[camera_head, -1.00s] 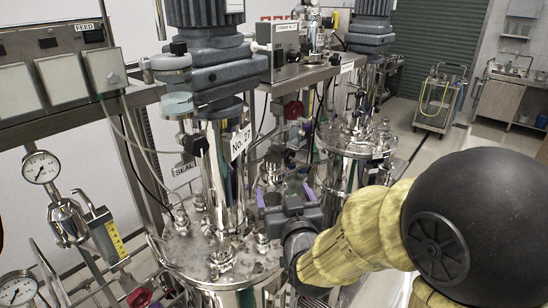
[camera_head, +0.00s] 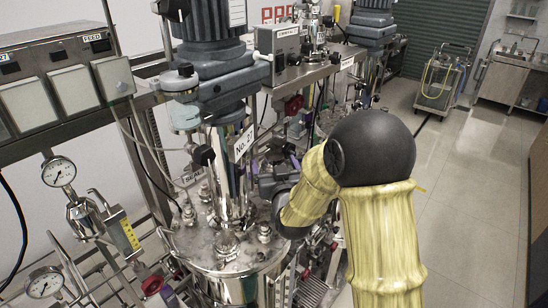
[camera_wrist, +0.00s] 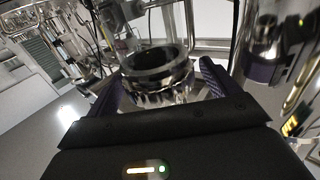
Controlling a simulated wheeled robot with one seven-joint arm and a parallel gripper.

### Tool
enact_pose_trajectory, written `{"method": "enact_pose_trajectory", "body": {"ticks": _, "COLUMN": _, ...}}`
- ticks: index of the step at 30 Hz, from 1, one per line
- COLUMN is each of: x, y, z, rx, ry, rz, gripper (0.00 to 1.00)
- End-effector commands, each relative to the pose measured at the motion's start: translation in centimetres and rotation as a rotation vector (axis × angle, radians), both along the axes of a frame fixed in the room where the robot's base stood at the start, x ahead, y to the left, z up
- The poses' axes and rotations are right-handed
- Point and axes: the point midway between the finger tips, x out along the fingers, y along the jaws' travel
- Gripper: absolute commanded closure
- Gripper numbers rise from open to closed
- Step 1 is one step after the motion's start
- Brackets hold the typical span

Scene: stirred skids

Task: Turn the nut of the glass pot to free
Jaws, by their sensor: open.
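In the wrist view, a ring-shaped nut (camera_wrist: 158,88) with a dark upper rim and a shiny ridged side sits between the two purple fingers of my gripper (camera_wrist: 160,86). Clear glass (camera_wrist: 128,18) shows just behind and above it. The left finger is beside the ring's lower left and the right finger is beside its right. I cannot tell whether either finger touches it. In the head view, my gripper (camera_head: 272,164) is open just right of the steel column marked No. 27. The nut cannot be made out there among the fittings.
The steel vessel lid (camera_head: 205,248) with several fittings lies left of my gripper. The steel column (camera_head: 228,180) and motor housing (camera_head: 215,85) rise close by. Gauges (camera_head: 58,171) and pipes stand at left. The floor (camera_head: 465,190) at right is clear.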

Motion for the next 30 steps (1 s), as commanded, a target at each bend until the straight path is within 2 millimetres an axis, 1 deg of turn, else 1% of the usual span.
{"method": "enact_pose_trajectory", "body": {"ticks": 1, "x": 0.46, "y": 0.1, "z": 0.15, "rx": 0.0, "ry": 0.001, "rz": 0.0, "gripper": 0.13}}
{"method": "enact_pose_trajectory", "body": {"ticks": 4, "x": 0.95, "y": 0.24, "z": 0.06, "rx": 0.0, "ry": 0.001, "rz": 0.0, "gripper": 0.13}}
{"method": "enact_pose_trajectory", "body": {"ticks": 12, "x": 1.05, "y": 0.28, "z": -0.06, "rx": 0.0, "ry": 0.001, "rz": 0.0, "gripper": 0.13}}
{"method": "enact_pose_trajectory", "body": {"ticks": 13, "x": 1.04, "y": 0.29, "z": -0.06, "rx": 0.0, "ry": 0.001, "rz": 0.001, "gripper": 0.16}}
{"method": "enact_pose_trajectory", "body": {"ticks": 14, "x": 1.04, "y": 0.3, "z": -0.06, "rx": 0.0, "ry": 0.001, "rz": 0.001, "gripper": 0.22}}
{"method": "enact_pose_trajectory", "body": {"ticks": 15, "x": 1.04, "y": 0.31, "z": -0.06, "rx": 0.0, "ry": 0.001, "rz": 0.001, "gripper": 0.3}}
{"method": "enact_pose_trajectory", "body": {"ticks": 19, "x": 1.01, "y": 0.32, "z": -0.05, "rx": 0.0, "ry": 0.001, "rz": 0.001, "gripper": 0.56}}
{"method": "enact_pose_trajectory", "body": {"ticks": 20, "x": 1.01, "y": 0.32, "z": -0.05, "rx": 0.0, "ry": 0.001, "rz": 0.001, "gripper": 0.57}}
{"method": "enact_pose_trajectory", "body": {"ticks": 30, "x": 1.02, "y": 0.29, "z": -0.16, "rx": -0.001, "ry": 0.0, "rz": 0.024, "gripper": 0.57}}
